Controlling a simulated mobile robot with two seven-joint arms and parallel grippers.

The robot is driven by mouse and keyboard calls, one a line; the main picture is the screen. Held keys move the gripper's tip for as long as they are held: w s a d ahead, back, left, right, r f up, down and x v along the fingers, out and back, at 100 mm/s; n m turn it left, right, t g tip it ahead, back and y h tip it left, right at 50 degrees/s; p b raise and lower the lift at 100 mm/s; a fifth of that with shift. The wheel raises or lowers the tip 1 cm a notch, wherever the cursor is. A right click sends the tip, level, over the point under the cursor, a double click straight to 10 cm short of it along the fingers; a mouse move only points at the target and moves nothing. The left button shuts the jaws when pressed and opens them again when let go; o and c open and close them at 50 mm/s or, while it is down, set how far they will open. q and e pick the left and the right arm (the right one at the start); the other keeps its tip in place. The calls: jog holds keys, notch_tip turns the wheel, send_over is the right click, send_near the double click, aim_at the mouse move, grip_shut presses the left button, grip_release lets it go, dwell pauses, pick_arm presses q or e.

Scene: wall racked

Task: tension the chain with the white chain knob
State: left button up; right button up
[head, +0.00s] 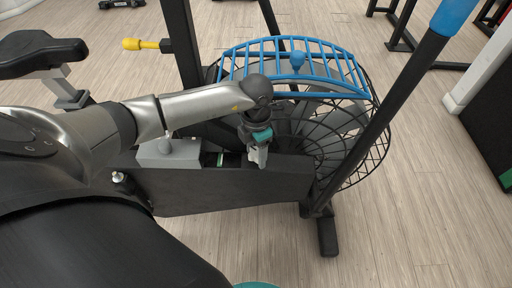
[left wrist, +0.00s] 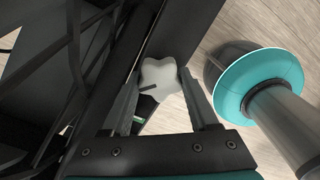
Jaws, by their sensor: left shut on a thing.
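The white chain knob (left wrist: 160,77) is a lobed, star-like knob with a dark line on its face, seen in the left wrist view. It sits at the black chain cover (head: 230,188) of the exercise bike. My left gripper (head: 257,160) comes down from above at the top edge of this cover. Its two fingers stand on either side of the knob and are shut on it. In the head view the fingers mostly hide the knob. The chain itself cannot be made out. My right gripper is not in view.
The wire fan cage (head: 345,135) with its blue guard (head: 295,50) stands just right of my left gripper. A black post with a blue grip (head: 455,15) rises on the right. A yellow-tipped handle (head: 140,44) and the black seat (head: 40,52) are left. Floor in front is clear.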

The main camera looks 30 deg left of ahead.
aim_at(256, 152)
pick_arm(q)
jog(key=o, duration=1.4)
jog(key=shift+c, duration=0.2)
jog(key=shift+r, duration=0.5)
notch_tip(256, 152, up, 14)
jog(key=p, duration=0.5)
jog(key=shift+r+p, duration=0.15)
jog(key=shift+p, duration=0.2)
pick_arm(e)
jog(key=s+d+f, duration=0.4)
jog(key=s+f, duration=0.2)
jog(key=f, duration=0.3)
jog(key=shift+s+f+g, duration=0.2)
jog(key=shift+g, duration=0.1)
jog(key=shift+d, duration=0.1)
